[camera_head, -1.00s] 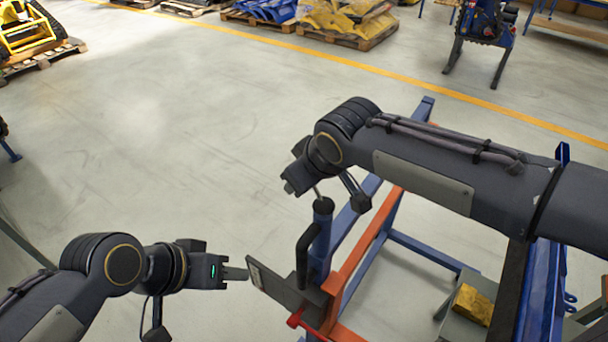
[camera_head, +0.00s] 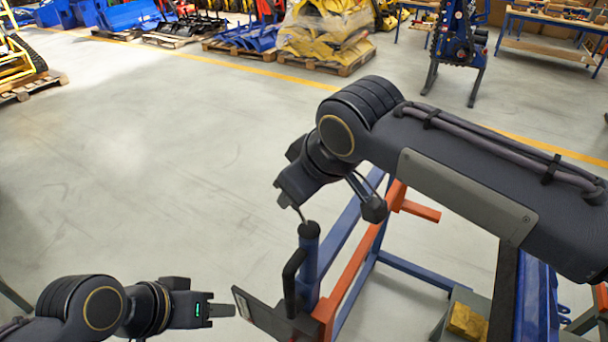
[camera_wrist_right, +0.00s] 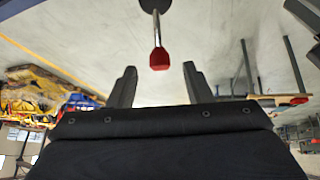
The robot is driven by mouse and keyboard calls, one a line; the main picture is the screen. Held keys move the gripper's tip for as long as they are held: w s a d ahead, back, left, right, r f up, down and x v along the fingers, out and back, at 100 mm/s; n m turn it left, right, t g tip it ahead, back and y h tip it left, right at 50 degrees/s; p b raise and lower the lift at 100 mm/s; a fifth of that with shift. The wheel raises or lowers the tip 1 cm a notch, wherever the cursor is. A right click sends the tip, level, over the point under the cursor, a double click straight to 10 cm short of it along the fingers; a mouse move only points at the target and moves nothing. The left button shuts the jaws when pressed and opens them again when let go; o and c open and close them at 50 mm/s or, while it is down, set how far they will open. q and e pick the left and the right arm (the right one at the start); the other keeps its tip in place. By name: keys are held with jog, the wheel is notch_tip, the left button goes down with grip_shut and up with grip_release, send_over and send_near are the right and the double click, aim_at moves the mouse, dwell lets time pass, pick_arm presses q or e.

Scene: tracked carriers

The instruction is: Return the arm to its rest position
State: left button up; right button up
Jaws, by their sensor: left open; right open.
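My right arm comes in from the right in the head view. Its gripper (camera_head: 292,200) hangs just above the blue post (camera_head: 308,262) of a blue and orange frame. In the right wrist view my right gripper (camera_wrist_right: 158,80) is open. A metal rod with a red knob (camera_wrist_right: 160,60) shows beyond and between its fingertips, with nothing gripped. My left gripper (camera_head: 222,310) is low at the left in the head view. It is open, seen from the side, and its tips point at a dark plate (camera_head: 260,315) beside the post, with a small gap.
The blue and orange frame (camera_head: 362,262) stands close in front of me, with a yellow block (camera_head: 467,322) at its lower right. Pallets with yellow sacks (camera_head: 325,40) and blue parts (camera_head: 240,38) stand far back. The floor at the left is clear.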

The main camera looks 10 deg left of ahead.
jog(key=s+d+f+m+b, duration=0.1)
jog(key=d+f+m, duration=0.2)
jog(key=d, duration=0.6)
jog(key=s+d+f+m, duration=0.2)
jog(key=d, duration=0.8)
jog(key=s+d+f+m+t+b, duration=0.1)
jog(key=s+d+f+m, duration=0.7)
jog(key=s+d+f, duration=0.2)
jog(key=s+f, duration=0.2)
jog(key=s, duration=0.1)
jog(key=shift+d+m+h+b, duration=0.2)
jog(key=shift+m+h+b, duration=0.1)
jog(key=shift+h, duration=0.1)
jog(key=shift+f, duration=0.1)
